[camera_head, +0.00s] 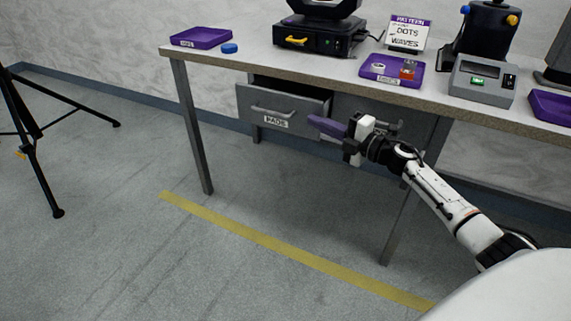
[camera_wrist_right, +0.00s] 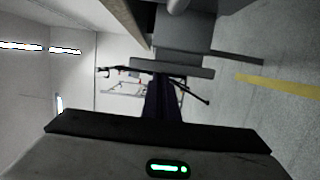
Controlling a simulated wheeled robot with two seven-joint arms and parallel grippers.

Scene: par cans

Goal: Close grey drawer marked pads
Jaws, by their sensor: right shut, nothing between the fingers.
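The grey drawer marked PADS (camera_head: 283,104) hangs under the table at the left and stands open, with its dark inside showing above the front. Its front carries a bar handle (camera_head: 268,112) and a white label (camera_head: 275,121). My right gripper (camera_head: 314,122) has purple fingers, shut and empty, pointing left just beside the right end of the drawer front. I cannot tell whether they touch it. In the right wrist view the fingers (camera_wrist_right: 162,98) point at a grey slab (camera_wrist_right: 185,68) that looks like the drawer front. My left gripper is not in view.
The table (camera_head: 345,74) holds purple trays (camera_head: 202,38), a black stage light (camera_head: 320,36), a sign (camera_head: 408,33) and a grey box device (camera_head: 482,80). A table leg (camera_head: 192,125) stands left of the drawer. The floor in front is clear, with a yellow line (camera_head: 290,252).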

